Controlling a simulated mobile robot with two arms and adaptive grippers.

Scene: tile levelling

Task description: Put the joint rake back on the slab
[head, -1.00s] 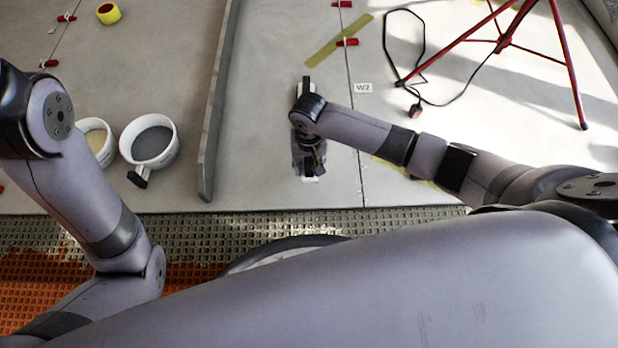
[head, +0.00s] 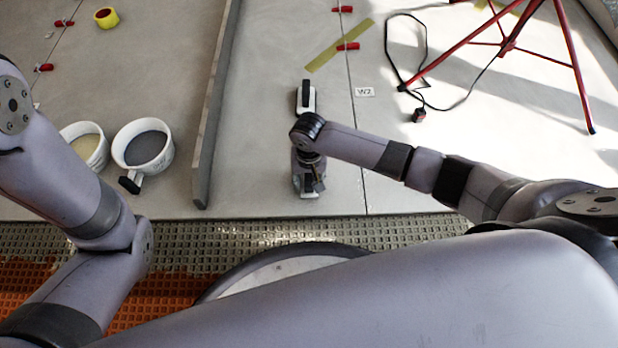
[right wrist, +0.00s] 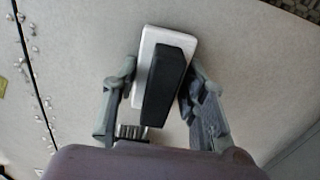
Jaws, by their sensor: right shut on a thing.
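In the right wrist view, a tool with a black handle and a white body (right wrist: 162,72), which I take to be the joint rake, lies between the fingers of my right gripper (right wrist: 158,85). The fingers are shut on its sides. I cannot tell whether the tool touches the slab. My left gripper is out of view.
A second black-handled white tool (head: 306,97) lies just beyond my right wrist. A long grey bar (head: 212,110) and two pots, one grey-filled (head: 145,148), are to the left. A red tripod (head: 460,48) and black cable (head: 390,55) are at right.

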